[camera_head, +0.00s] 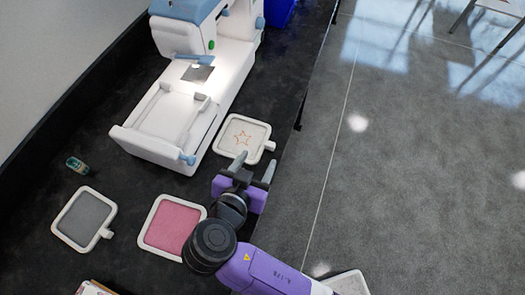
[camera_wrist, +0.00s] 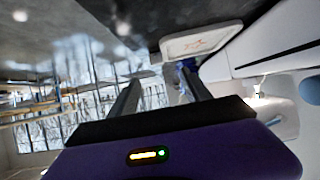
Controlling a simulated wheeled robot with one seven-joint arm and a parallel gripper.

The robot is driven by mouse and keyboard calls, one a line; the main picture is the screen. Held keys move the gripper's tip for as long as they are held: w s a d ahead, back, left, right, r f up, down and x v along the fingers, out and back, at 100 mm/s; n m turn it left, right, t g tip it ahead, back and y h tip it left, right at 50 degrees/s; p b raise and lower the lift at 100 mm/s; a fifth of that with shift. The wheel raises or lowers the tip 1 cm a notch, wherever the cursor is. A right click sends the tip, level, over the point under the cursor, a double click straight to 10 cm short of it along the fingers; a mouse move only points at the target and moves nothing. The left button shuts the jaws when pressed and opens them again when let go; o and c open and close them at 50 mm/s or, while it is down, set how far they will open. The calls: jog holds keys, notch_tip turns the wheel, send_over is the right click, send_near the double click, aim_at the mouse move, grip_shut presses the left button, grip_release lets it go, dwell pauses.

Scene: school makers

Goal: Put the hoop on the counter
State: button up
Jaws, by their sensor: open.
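Several square embroidery hoops show in the head view. A white-framed hoop with an orange star stitched on it (camera_head: 243,138) lies on the dark counter (camera_head: 150,185), beside the sewing machine. A pink hoop (camera_head: 172,228) and a grey hoop (camera_head: 84,218) lie nearer on the counter. Another pale frame (camera_head: 346,282) is partly hidden by my arm at the bottom edge; what bears it is unclear. My gripper (camera_head: 256,167) is open and empty, just on the near side of the star hoop. In the wrist view, the star hoop (camera_wrist: 201,42) shows beyond the fingers (camera_wrist: 160,85).
A white and blue sewing machine (camera_head: 170,118) stands behind the hoops. A blue bin (camera_head: 279,10) is at the back. The open grey floor (camera_head: 400,170) lies right of the counter edge.

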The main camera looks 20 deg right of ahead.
jog(key=shift+v, duration=1.7)
jog(key=shift+s, duration=0.1)
